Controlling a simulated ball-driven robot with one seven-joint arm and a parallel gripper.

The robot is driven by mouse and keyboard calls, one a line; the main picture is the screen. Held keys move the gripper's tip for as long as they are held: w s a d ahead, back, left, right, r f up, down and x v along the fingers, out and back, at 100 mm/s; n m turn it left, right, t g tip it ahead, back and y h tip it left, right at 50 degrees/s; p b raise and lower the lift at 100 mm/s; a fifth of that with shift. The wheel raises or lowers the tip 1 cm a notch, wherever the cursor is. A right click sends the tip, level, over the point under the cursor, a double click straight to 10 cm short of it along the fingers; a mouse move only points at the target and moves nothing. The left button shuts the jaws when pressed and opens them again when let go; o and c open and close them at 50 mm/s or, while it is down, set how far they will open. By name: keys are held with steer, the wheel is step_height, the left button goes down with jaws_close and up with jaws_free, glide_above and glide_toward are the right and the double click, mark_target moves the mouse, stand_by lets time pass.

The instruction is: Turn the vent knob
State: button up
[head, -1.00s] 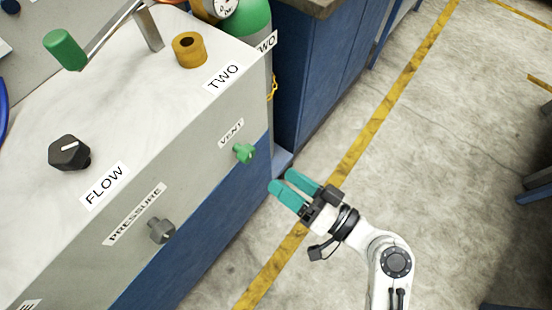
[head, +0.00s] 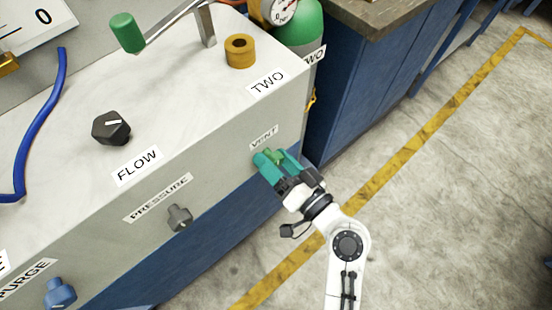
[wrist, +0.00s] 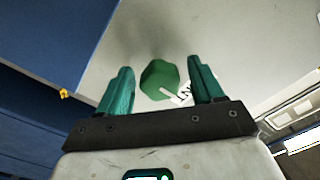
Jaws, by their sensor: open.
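The green vent knob (head: 273,156) sticks out of the grey front panel below the VENT label (head: 264,138). In the wrist view the vent knob (wrist: 160,80) lies between my two teal fingers, with a gap on each side. My gripper (head: 272,163) is open, its fingertips around the knob in the head view, where they partly hide it. The gripper also shows in the wrist view (wrist: 158,85). The VENT label is partly hidden behind the knob and a finger there. I cannot tell whether a finger touches the knob.
A grey pressure knob (head: 179,217) and a blue purge knob (head: 60,293) stick out of the same panel to the left. A black flow knob (head: 111,128) and a brass ring (head: 241,51) are on top. The floor (head: 450,200) at right is clear.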

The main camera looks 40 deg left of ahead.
steer(key=shift+c, duration=0.5)
steer(key=c, duration=1)
steer(key=shift+o, duration=0.2)
steer(key=shift+m, duration=0.5)
steer(key=o, duration=1.1)
steer(key=shift+c, duration=0.2)
steer(key=shift+d, duration=0.1)
steer(key=d, duration=1)
steer(key=shift+s+d, duration=0.3)
steer(key=shift+s, duration=0.1)
